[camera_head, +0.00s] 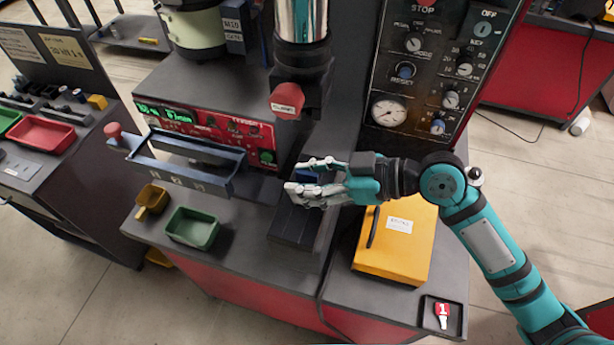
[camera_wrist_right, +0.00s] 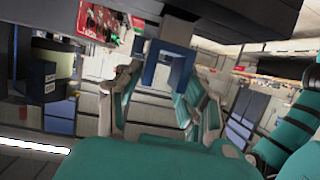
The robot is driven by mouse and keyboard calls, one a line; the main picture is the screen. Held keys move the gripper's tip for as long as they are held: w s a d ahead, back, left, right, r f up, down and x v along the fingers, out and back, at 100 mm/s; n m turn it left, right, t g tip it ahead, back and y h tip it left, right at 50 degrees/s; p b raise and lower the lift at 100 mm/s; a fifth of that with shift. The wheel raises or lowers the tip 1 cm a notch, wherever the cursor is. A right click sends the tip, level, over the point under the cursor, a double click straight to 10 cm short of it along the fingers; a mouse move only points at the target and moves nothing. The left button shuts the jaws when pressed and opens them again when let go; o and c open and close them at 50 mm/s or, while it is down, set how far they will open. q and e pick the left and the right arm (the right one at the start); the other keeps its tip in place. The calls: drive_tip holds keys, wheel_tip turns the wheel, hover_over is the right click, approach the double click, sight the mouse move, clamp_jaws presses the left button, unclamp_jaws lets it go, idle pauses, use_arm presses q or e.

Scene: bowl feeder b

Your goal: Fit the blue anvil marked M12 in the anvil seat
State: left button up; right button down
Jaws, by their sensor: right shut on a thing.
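My right gripper (camera_head: 301,178) reaches in from the right and is shut on the blue anvil (camera_head: 308,175), in front of the press column. In the right wrist view, the anvil (camera_wrist_right: 160,58) shows as a blue block with a notched outline between the two fingers (camera_wrist_right: 160,92). No M12 mark can be read on it. A dark block (camera_head: 292,226) on the machine's table is below the gripper in the picture; I cannot tell whether it is the anvil seat. The fingers hide part of the area behind them. My left gripper is not in view.
The press ram with a red labelled part (camera_head: 287,100) hangs above the gripper. A blue rail frame (camera_head: 190,165), a green bin (camera_head: 193,228) and a yellow scoop (camera_head: 151,200) are at left. A yellow case (camera_head: 405,245) lies below my right arm. A control panel (camera_head: 425,75) stands behind.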

drive_tip(key=shift+f+b, duration=1.1)
drive_tip(key=shift+f, duration=0.15)
drive_tip(key=c, duration=0.7)
unclamp_jaws()
drive_tip(key=shift+c, duration=0.2)
drive_tip(key=v, duration=1.2)
drive_tip(key=shift+s, duration=0.1)
